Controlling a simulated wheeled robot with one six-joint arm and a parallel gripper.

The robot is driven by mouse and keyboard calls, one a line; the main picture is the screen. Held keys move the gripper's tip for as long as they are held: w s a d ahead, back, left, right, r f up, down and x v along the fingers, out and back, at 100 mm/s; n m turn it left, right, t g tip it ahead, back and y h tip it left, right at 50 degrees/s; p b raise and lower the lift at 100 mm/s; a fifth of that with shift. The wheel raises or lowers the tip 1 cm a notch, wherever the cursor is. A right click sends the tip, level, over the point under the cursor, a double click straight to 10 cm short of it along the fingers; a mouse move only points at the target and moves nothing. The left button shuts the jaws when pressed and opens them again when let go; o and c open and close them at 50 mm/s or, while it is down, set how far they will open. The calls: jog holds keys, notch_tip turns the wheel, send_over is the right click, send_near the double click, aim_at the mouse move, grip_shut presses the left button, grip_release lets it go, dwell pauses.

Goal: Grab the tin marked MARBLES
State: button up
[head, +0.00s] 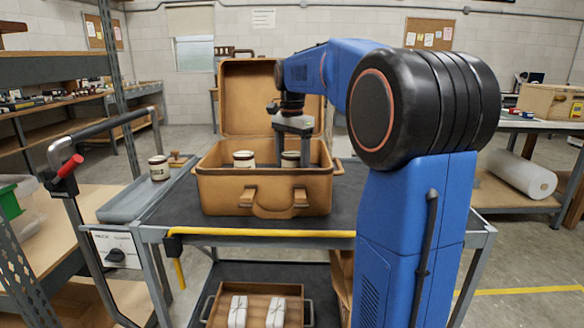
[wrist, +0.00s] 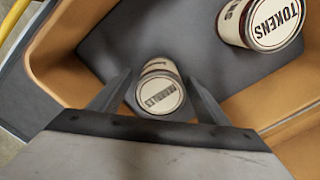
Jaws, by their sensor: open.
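An open tan suitcase (head: 222,190) stands on the cart top with two cream-and-dark tins inside. My gripper (head: 291,158) reaches down into it over the right tin (head: 291,156), with its fingers open on either side. In the wrist view that tin (wrist: 160,92) lies between my open fingers; the marking on its lid is upside down and too blurred to read surely. The other tin (head: 244,159) is to the left in the suitcase; in the wrist view a tin at upper right (wrist: 262,22) reads TOKENS. A third tin (head: 159,168) stands outside the suitcase, its label unreadable.
The suitcase walls enclose my gripper closely. A lower-shelf tray (head: 222,308) holds two white bundles. Shelving (head: 45,68) stands at left.

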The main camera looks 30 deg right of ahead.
jog(key=shift+f, duration=0.8)
jog(key=c, duration=1.4)
jog(key=shift+r, duration=0.1)
